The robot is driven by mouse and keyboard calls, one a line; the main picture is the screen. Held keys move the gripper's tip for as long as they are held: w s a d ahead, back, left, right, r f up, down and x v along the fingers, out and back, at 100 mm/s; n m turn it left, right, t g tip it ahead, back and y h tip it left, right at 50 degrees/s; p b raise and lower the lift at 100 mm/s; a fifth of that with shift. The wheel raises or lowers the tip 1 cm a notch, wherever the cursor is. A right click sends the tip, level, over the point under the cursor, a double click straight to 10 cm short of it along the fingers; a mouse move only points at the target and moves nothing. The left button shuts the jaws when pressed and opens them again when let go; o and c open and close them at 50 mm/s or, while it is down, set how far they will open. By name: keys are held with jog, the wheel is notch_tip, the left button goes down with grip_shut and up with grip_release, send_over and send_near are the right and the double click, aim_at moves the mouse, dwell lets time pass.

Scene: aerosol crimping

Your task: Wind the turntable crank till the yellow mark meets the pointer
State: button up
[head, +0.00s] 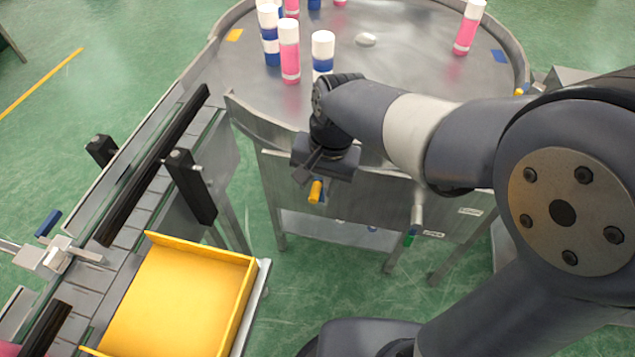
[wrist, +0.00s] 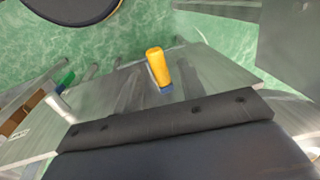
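The round grey turntable (head: 400,60) fills the top of the head view, with cans standing on it. A flat yellow mark (head: 234,35) lies near its left rim, and a blue mark (head: 498,57) near its right rim. A small yellow piece (head: 520,90) sits at the right rim; I cannot tell whether it is the pointer. My gripper (head: 310,178) is low at the table's front side, by a yellow crank handle (head: 315,191). The handle also shows upright ahead of the gripper body in the wrist view (wrist: 159,67). The fingers are not clear, nor is any contact.
A conveyor (head: 150,170) with dark rails and black posts runs along the left. A yellow tray (head: 180,300) stands at the lower left. A green-tipped handle (head: 409,238) hangs at the table's front, right of my gripper. Green floor is open at the far left.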

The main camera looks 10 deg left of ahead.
jog(key=shift+f, duration=0.25)
jog(key=shift+c, duration=0.5)
grip_shut()
